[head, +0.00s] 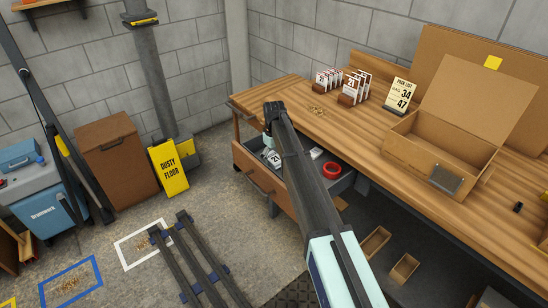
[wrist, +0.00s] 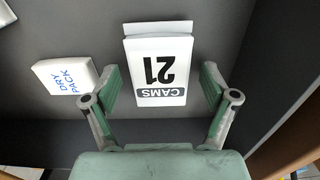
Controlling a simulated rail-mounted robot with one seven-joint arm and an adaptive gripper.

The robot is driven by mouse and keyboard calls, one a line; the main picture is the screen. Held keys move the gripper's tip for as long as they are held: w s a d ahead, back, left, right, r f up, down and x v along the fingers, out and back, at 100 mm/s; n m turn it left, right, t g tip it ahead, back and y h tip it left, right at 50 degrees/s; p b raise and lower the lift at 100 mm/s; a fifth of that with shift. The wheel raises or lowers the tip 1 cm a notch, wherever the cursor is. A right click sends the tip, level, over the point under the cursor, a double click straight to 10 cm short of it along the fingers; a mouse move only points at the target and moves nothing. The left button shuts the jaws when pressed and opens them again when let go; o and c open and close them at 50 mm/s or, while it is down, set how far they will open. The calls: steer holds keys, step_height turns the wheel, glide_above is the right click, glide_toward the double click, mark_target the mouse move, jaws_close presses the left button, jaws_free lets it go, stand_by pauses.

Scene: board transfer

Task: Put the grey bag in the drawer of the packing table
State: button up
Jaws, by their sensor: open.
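A pale bag (wrist: 150,48) with a folded top and a white label reading "CAMS 21" lies between my fingers in the wrist view. It looks light grey to white, and it seems to rest on the dark floor of the open drawer (head: 266,187). In the head view the bag (head: 272,157) shows in the drawer, just beside my arm. My gripper (wrist: 159,80) is open, with one finger on each side of the bag and gaps between. In the head view my arm hides part of the drawer and the fingers are hard to make out.
A white dry pack (wrist: 64,77) lies left of the bag in the wrist view. A red tape roll (head: 332,170) is in the drawer's right part. The packing table (head: 330,128) above carries number cards (head: 352,88), a pack list (head: 398,97) and an open carton (head: 425,152).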

mark_target(274, 158)
step_height(274, 158, up, 12)
steer(key=b, duration=0.1)
steer(key=shift+r+b, duration=0.15)
steer(key=shift+b, duration=0.2)
steer(key=shift+s, duration=0.1)
stand_by(0.4)
